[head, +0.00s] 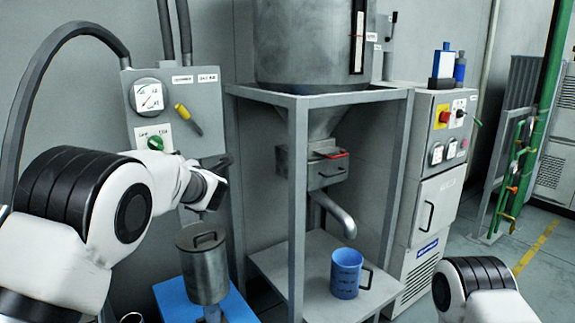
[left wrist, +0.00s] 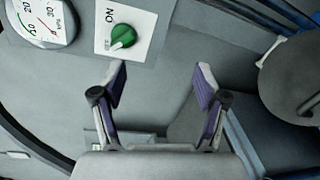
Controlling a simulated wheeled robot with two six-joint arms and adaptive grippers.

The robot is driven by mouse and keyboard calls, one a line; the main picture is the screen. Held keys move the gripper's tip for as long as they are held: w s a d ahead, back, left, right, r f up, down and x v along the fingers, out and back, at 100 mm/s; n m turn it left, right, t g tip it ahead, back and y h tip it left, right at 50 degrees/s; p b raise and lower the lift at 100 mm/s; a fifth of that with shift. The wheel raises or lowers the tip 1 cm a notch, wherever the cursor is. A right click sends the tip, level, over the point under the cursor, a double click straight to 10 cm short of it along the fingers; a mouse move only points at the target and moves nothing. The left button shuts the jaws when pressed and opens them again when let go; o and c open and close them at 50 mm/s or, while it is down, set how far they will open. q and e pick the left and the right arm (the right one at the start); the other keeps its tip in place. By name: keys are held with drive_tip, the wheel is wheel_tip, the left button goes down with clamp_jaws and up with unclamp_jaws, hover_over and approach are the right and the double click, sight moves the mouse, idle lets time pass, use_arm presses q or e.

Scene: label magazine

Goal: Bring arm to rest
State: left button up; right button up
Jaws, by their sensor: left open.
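My left gripper (head: 216,190) is in front of the wall box, below the green knob and above the lidded metal pot, seen in the head view. In the left wrist view the gripper (left wrist: 162,78) is open, its two fingers well apart with nothing between them. The green knob (head: 156,143) sits on a white plate of the grey control box (head: 215,130); it also shows just beyond the fingertips in the left wrist view (left wrist: 123,37), apart from them. Part of my right arm (head: 480,290) shows at the bottom right of the head view; its gripper is out of view.
A lidded metal pot (head: 202,268) stands at a blue surface (head: 236,305) below the left gripper. A hopper (head: 300,45) on a grey frame has a spout (head: 335,215) above a blue mug (head: 346,273). A control cabinet (head: 435,205) stands right of it.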

use_arm(q)
drive_tip(key=s+a+f+m+g+h+p, duration=0.15)
drive_tip(key=s+f+m, duration=0.4)
drive_tip(key=f, duration=0.55)
drive_tip(key=s+a+f+m+g+h+p, duration=0.1)
drive_tip(key=s+f+m+g, duration=0.1)
drive_tip(key=s+f+m, duration=0.65)
drive_tip(key=s+a+f+m+g+h+p, duration=0.15)
drive_tip(key=s+f, duration=0.25)
drive_tip(key=f, duration=0.9)
drive_tip(key=s+d+f+m+g+h+p, duration=0.15)
drive_tip(key=s+f+m, duration=0.3)
drive_tip(key=s, duration=0.55)
drive_tip(key=s+d+f+m+g+h+p, duration=0.1)
drive_tip(key=s+f+m+g+h, duration=0.3)
drive_tip(key=s, duration=0.7)
drive_tip(key=s+d+m+g, duration=0.1)
drive_tip(key=s, duration=0.7)
drive_tip(key=s+d+f+m+g, duration=0.1)
drive_tip(key=s+d+m+g, duration=0.1)
drive_tip(key=s, duration=0.7)
drive_tip(key=shift+d+m+p, duration=0.15)
drive_tip(key=shift+m+p, duration=0.15)
drive_tip(key=shift+p, duration=0.15)
